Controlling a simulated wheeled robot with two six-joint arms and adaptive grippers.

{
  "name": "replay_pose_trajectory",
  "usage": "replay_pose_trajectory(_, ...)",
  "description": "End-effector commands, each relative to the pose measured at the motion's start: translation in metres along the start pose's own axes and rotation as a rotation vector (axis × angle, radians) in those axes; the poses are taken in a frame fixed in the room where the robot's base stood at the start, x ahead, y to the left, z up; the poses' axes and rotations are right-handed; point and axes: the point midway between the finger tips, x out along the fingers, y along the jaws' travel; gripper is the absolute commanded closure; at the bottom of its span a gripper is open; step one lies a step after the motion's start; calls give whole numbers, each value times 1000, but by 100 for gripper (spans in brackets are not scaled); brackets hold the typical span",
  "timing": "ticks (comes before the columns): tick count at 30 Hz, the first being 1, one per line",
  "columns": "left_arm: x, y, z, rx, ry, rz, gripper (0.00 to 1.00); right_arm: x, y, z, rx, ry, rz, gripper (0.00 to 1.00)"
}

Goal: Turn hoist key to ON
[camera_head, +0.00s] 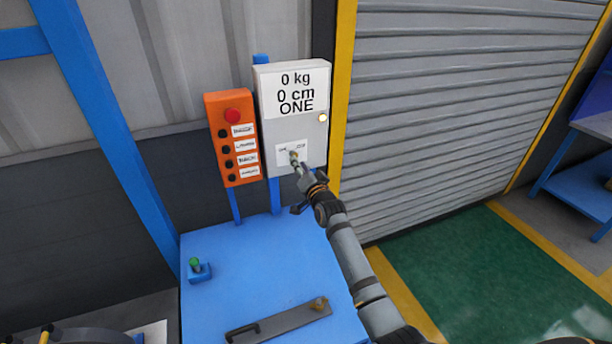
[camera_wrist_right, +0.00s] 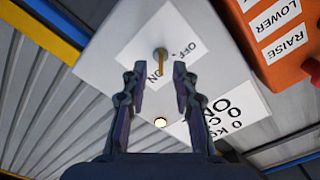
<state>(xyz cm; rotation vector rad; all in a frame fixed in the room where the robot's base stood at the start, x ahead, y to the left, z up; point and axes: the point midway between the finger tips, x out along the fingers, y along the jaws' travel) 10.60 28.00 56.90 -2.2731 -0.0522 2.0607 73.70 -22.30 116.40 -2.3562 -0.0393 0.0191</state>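The hoist key (camera_head: 294,157) is a small brass-coloured key in the lower part of a light grey box (camera_head: 311,144). It also shows in the right wrist view (camera_wrist_right: 162,62), thin and edge-on, on a white label with OFF and ON. I cannot tell clearly which word it points to. My right gripper (camera_head: 301,171) is at the box front, just below the key. In the right wrist view its two fingers (camera_wrist_right: 157,75) are apart, with the key between or just beyond the tips and a gap on both sides. My left gripper is not in view.
The box display reads 0 kg, 0 cm, ONE, with a lit lamp (camera_head: 323,117) at its right. An orange button panel (camera_head: 217,171) with a red button stands close on the left. Below is a blue table (camera_head: 250,265) with a green-topped piece (camera_head: 196,266) and a dark bar (camera_head: 280,325).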

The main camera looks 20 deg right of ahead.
Motion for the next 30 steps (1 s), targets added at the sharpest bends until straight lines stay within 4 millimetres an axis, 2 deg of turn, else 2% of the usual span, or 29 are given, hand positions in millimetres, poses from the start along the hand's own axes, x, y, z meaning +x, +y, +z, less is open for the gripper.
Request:
replay_pose_trajectory(1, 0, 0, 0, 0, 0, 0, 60, -14, 1, 1, -1, -1, 0, 72)
replay_pose_trajectory(6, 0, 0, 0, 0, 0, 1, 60, -54, 1, 1, -2, -1, 1, 72)
replay_pose_trajectory(12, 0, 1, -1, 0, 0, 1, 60, -81, 1, 0, 0, 0, 1, 72)
replay_pose_trajectory(30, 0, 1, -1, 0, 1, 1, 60, -85, 0, 0, 0, 0, 0, 72)
